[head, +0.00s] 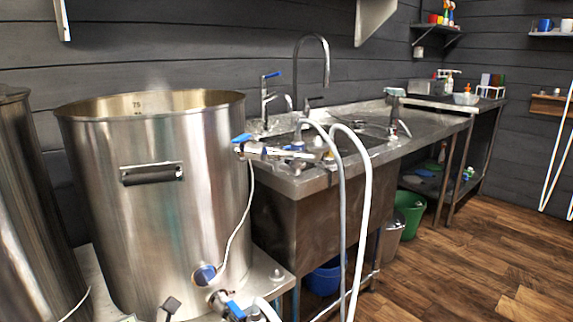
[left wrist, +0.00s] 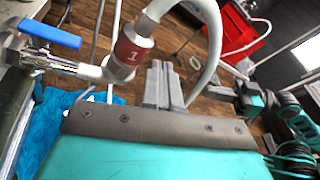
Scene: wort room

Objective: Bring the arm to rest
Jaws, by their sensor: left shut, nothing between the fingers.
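My left gripper (left wrist: 163,82) shows in the left wrist view, its two grey fingers together with nothing between them. Just beyond and to the left of it is a hose end with a red band marked 1 (left wrist: 133,45). The band's pale fitting meets a metal valve with a blue handle (left wrist: 50,32). I cannot tell from this view whether the fingers touch the hose. Neither gripper shows in the head view.
In the head view a large steel kettle (head: 150,230) stands at left, beside a steel sink counter (head: 345,170). White hoses (head: 363,220) arch in front of the sink. A green bucket (head: 410,210) stands below the counter. Wooden floor (head: 480,265) is clear at right. A red crate (left wrist: 243,38) shows in the wrist view.

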